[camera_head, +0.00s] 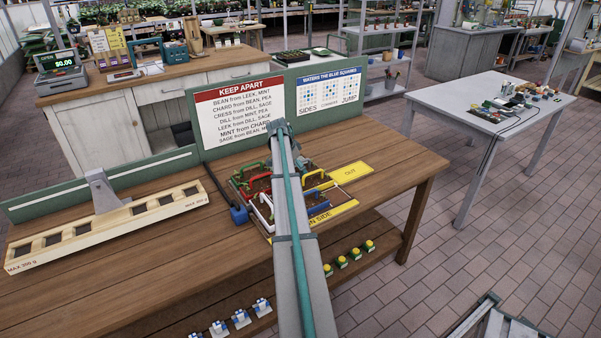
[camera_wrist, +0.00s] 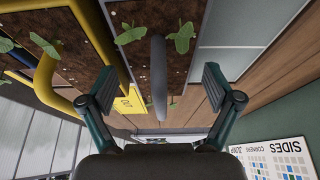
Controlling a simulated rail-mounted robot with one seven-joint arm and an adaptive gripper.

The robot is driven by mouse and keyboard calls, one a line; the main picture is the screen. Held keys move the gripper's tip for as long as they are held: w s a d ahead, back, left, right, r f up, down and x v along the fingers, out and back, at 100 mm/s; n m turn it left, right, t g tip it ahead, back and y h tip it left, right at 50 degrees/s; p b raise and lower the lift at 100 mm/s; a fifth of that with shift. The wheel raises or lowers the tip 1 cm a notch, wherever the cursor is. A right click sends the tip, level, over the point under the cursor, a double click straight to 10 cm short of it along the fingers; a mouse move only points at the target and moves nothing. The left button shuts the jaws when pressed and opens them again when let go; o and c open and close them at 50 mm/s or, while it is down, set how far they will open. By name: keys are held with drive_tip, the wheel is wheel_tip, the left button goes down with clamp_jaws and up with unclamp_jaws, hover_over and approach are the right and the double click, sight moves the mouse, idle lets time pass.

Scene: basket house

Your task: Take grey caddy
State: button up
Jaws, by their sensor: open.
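The grey caddy's handle (camera_wrist: 158,62) shows in the wrist view as a thick grey bar above dark soil with green seedlings. My gripper (camera_wrist: 157,88) is open, with one finger on each side of this handle and a gap on both sides. In the head view my arm covers most of the gripper, and I cannot make out the grey caddy there. A yellow caddy (camera_wrist: 47,72) with its handle is close to the left finger in the wrist view; it also shows in the head view (camera_head: 313,178).
Red (camera_head: 256,166), white (camera_head: 261,214) and blue (camera_head: 319,208) caddies crowd around my arm on the wooden table. A yellow OUT plate (camera_head: 350,171) lies to the right. A long wooden balance (camera_head: 125,229) stands left. Sign boards (camera_head: 238,110) rise behind.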

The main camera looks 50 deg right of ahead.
drive_tip(key=shift+x, duration=1.3)
drive_tip(key=c, duration=1.1)
drive_tip(key=shift+r, duration=0.2)
drive_tip(key=shift+c, duration=0.2)
